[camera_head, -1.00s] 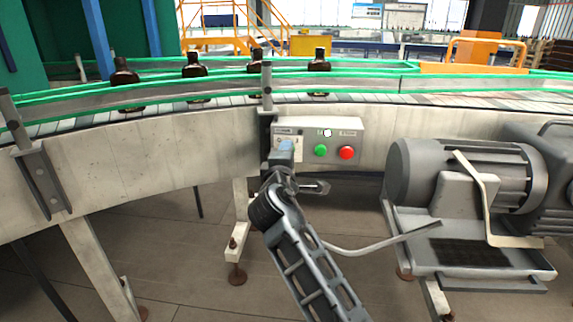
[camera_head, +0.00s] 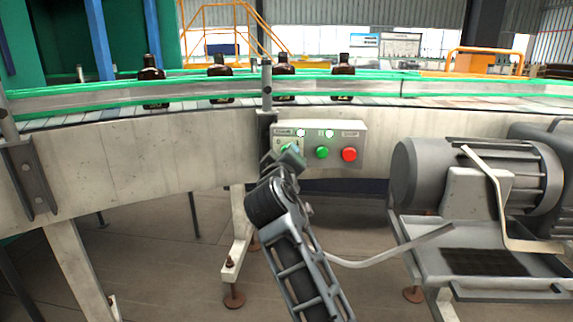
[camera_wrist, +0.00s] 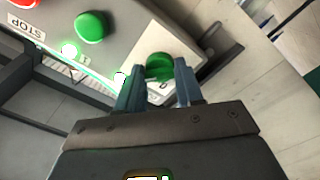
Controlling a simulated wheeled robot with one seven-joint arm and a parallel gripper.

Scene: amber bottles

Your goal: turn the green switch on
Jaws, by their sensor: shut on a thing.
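The green switch (camera_wrist: 159,64) is a round knob on a pale plate at one end of the grey control box (camera_head: 335,158). My gripper (camera_wrist: 159,82) has one finger on each side of the knob and is shut on it. In the head view my gripper (camera_head: 289,153) reaches the box's left end and hides most of the switch. A white lamp (camera_head: 300,132) glows above the switch. A second lamp (camera_head: 329,133) glows above the green push button (camera_head: 322,152).
A red stop button (camera_head: 349,154) is on the box's right. A grey motor (camera_head: 450,175) stands to the right. The conveyor (camera_head: 150,150) runs behind, carrying several amber bottles (camera_head: 220,70). A grey post (camera_head: 266,85) rises just above the box.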

